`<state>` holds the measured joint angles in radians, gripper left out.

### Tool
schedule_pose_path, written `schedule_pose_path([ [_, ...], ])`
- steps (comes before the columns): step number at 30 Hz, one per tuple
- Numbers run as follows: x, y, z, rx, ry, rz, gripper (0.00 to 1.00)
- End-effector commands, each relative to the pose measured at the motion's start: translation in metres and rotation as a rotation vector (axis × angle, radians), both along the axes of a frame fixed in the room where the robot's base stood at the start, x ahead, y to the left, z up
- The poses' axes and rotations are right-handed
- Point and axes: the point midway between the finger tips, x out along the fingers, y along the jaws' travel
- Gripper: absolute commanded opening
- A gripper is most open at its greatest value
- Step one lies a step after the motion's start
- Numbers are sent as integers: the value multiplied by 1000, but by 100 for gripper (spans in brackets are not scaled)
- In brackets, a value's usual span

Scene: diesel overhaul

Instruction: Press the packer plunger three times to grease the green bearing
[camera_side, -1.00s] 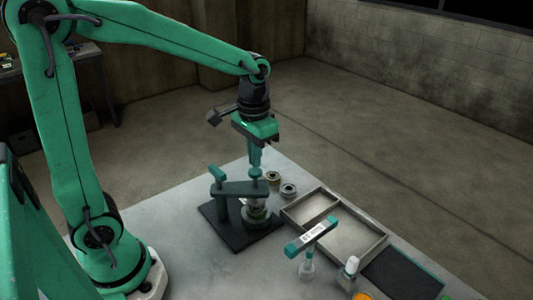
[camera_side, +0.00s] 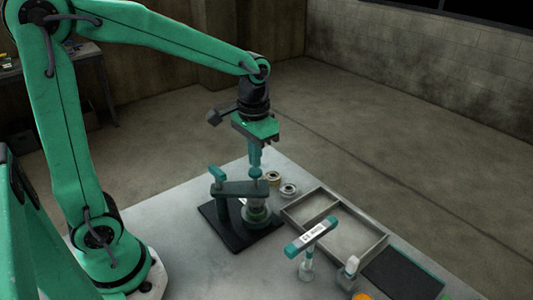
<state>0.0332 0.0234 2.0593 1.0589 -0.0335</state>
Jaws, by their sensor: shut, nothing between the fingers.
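The packer (camera_side: 235,188) stands on a dark base plate (camera_side: 222,232) on the table, with a green-topped post and a horizontal arm. Its plunger (camera_side: 255,173) is the teal knob at the arm's right end. My gripper (camera_side: 255,165) is shut and empty, pointing straight down with its tips at or just above the plunger; I cannot tell whether they touch. Under the arm, a round cup with a green tint (camera_side: 256,214) sits on the base; the green bearing itself cannot be made out clearly. Two ring-shaped bearings, one yellowish (camera_side: 273,178) and one silver (camera_side: 289,190), lie behind the packer.
A shallow divided tray (camera_side: 350,238) lies to the right. In front of it stand a green-ended labelled bar on a stand (camera_side: 311,237) and a small bottle (camera_side: 348,272). A dark mat (camera_side: 402,275) lies at the right edge of the table.

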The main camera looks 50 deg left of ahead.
Motion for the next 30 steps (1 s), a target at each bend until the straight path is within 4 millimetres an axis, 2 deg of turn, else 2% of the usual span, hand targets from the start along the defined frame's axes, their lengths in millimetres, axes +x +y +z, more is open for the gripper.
schedule_pose_path([
  [30,0,0,-24,0,2,0,0],
])
